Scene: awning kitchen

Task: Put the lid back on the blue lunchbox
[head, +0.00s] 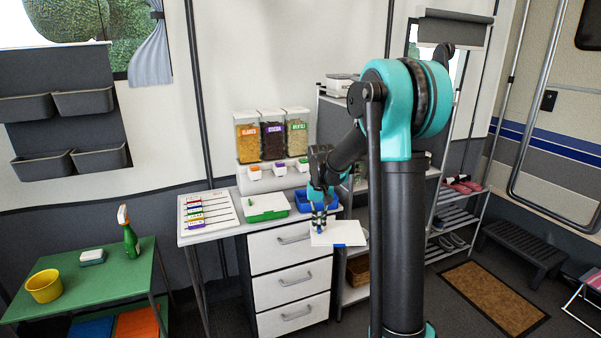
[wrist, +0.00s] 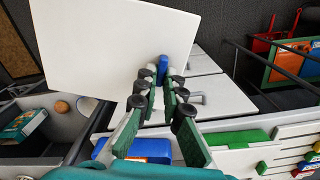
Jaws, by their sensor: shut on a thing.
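The white lid (head: 340,233) with a blue grip is held by my gripper (head: 319,223). It hangs in front of the counter's front edge, over the floor side of the drawers. In the wrist view my fingers (wrist: 157,92) are closed around the blue grip, and the white lid (wrist: 108,38) spreads beyond them, roughly flat. The blue lunchbox (head: 330,208) stands open on the counter's right end, behind the lid and partly hidden by my gripper. Part of the blue lunchbox (wrist: 150,148) also shows below my fingers in the wrist view. Its inside is mostly hidden.
A green box with a white lid (head: 266,205) stands left of the lunchbox. A board with coloured tabs (head: 208,210) lies at the counter's left. Dispensers (head: 272,135) and small bins stand behind. A shelf rack (head: 356,270) is close on the right.

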